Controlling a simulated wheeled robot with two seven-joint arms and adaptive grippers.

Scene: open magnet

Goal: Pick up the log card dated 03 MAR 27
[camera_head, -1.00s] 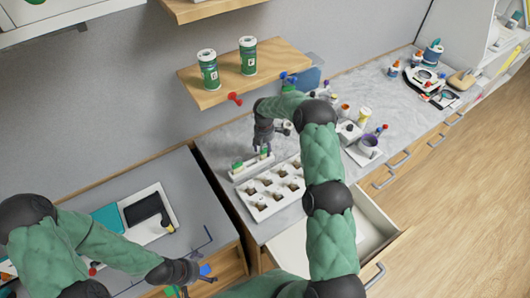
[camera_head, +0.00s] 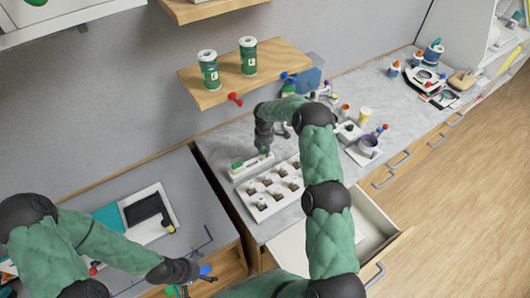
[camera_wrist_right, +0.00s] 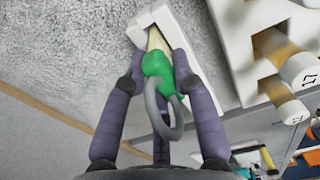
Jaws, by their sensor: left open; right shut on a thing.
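No card with a readable date shows in either view. In the head view my right gripper (camera_head: 264,147) is over the grey counter, at a narrow white holder (camera_head: 240,173). In the right wrist view its fingers (camera_wrist_right: 160,75) are shut around a green piece (camera_wrist_right: 155,64) with a grey ring (camera_wrist_right: 164,128). The piece's pale far end meets the white holder (camera_wrist_right: 145,22); I cannot tell whether it is still seated. My left gripper (camera_head: 188,274) is open and empty at the front edge of the grey desk, near a small blue piece (camera_head: 205,269).
An open drawer (camera_head: 375,225) juts out in front of the counter. A dark tablet-like slab (camera_head: 143,209) lies on the desk.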

